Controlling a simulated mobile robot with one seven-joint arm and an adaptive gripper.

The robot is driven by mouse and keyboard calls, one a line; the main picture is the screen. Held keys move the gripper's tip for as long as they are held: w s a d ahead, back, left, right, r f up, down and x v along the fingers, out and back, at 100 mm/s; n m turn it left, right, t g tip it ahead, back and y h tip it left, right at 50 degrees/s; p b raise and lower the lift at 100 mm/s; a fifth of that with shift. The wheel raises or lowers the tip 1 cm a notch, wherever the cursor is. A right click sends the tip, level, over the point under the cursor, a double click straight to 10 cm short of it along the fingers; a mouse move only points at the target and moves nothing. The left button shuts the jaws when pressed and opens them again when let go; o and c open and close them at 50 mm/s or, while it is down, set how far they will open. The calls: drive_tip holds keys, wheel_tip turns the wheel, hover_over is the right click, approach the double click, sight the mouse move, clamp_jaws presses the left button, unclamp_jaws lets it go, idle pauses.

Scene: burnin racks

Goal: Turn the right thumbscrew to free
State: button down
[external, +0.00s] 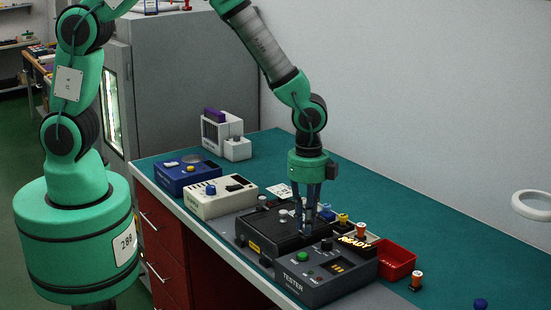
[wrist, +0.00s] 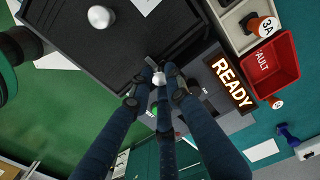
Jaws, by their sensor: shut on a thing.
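The black unit (external: 268,228) stands on the bench with its dark flat top. My gripper (external: 307,232) points straight down at its right side, fingers closed together. In the wrist view, my gripper (wrist: 158,84) has its fingertips closed around a small silver knob, the right thumbscrew (wrist: 158,78), at the unit's edge. The fingers partly hide the thumbscrew, and its turn angle cannot be told. Another pale round knob (wrist: 98,16) stands on the black top, clear of the fingers.
In front is the grey tester (external: 310,276) with a lit READY sign (external: 356,242). A red bin (external: 397,257) and orange-capped parts (external: 416,280) are to the right. Cream (external: 222,197) and blue (external: 187,177) boxes stand to the left. The back right bench is mostly clear.

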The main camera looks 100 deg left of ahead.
drive_tip(key=shift+n, duration=0.3)
drive_tip(key=n, duration=0.3)
drive_tip(key=n+p, duration=0.1)
drive_tip(key=n, duration=0.8)
drive_tip(key=shift+n, duration=2.1)
drive_tip(key=c, duration=1.7)
unclamp_jaws()
drive_tip(key=shift+o, duration=0.2)
drive_tip(key=shift+r, duration=0.1)
